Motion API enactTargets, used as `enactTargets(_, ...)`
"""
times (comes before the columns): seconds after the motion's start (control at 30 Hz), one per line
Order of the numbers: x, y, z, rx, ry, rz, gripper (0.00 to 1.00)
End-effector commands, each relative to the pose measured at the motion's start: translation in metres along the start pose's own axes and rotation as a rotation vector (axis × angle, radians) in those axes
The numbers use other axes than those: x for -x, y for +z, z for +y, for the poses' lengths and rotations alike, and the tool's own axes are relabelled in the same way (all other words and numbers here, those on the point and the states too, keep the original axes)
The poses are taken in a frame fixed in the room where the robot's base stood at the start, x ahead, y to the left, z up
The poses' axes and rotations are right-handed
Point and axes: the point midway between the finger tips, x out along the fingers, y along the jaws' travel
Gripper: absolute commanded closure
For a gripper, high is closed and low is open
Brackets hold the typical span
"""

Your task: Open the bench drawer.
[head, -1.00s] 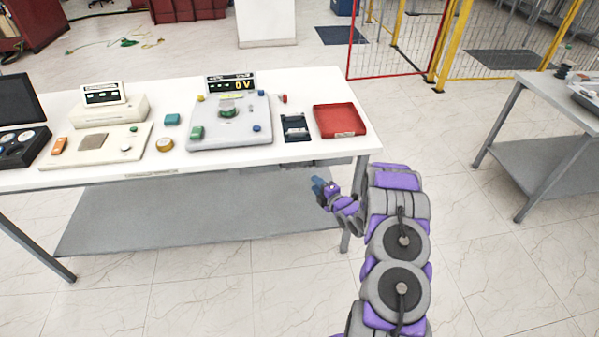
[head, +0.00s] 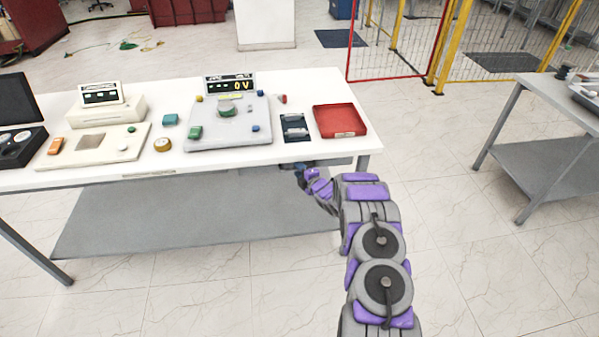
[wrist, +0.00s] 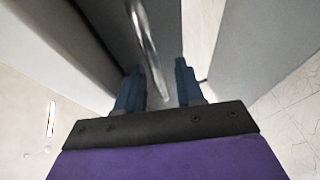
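The white bench (head: 90,180) has a grey drawer (head: 328,162) under the right part of its front edge. My gripper (head: 299,169) is just in front of the drawer, below the bench top. In the wrist view my gripper (wrist: 158,85) has its two blue fingers apart. A shiny metal bar, the drawer handle (wrist: 147,40), runs into the space between the fingers, with visible gaps at both sides. I cannot tell whether the fingers touch it. The drawer looks shut, though my arm hides part of it.
On the bench top are a red tray (head: 340,122), a dark small tray (head: 295,128) and a grey test unit (head: 228,125). A grey lower shelf (head: 180,220) spans the bench legs. Another table (head: 550,150) stands right, with open floor between.

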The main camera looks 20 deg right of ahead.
Motion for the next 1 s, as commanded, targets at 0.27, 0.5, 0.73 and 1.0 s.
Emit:
enactTargets(0.27,-0.0008,0.0,0.0004,0.0,0.001,0.0,0.63)
enactTargets(0.5,-0.0008,0.0001,0.0006,0.0,0.001,0.0,0.86)
enactTargets(0.73,-0.0009,0.0002,-0.0002,0.0,0.0,0.0,1.0)
enactTargets(1.0,-0.0011,0.0003,-0.0014,-0.001,-0.002,0.0,1.0)
